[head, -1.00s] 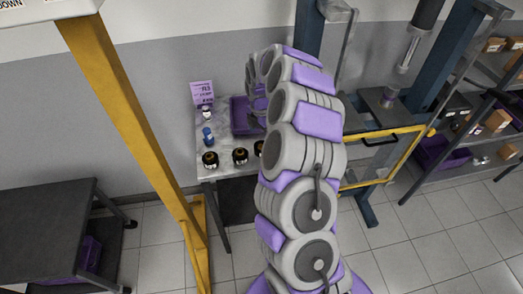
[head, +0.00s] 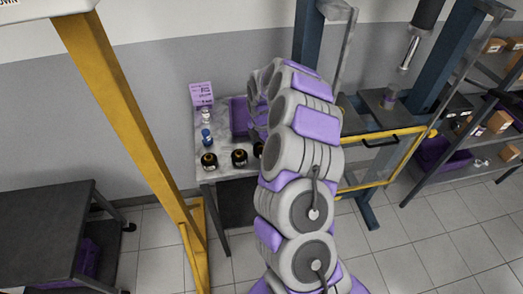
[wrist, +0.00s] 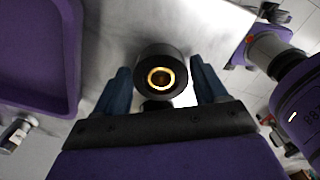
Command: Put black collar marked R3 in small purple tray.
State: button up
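In the wrist view a black collar (wrist: 144,62) with a gold-lined bore lies between the two blue fingers of my gripper (wrist: 161,76). The fingers are spread, one on each side of it, and I see no clear grip. No R3 mark is readable. In the head view two black collars, one at left (head: 209,160) and one beside it (head: 239,157), stand along the table's front edge. A third collar (head: 258,149) is mostly hidden behind my arm, as are my fingertips. A purple tray (head: 238,116) sits at the table's back; a purple tray wall also shows in the wrist view (wrist: 72,45).
The light table (head: 222,158) also holds a blue-topped item (head: 207,137), a small pale item (head: 206,116) and a purple sign (head: 201,93). A yellow post (head: 130,115) stands at left. A blue press frame with a yellow bar (head: 375,170) stands close on the right.

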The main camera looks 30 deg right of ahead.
jog(key=shift+a, duration=0.1)
jog(key=c, duration=1.2)
jog(key=shift+r, duration=0.1)
jog(key=shift+c, duration=0.2)
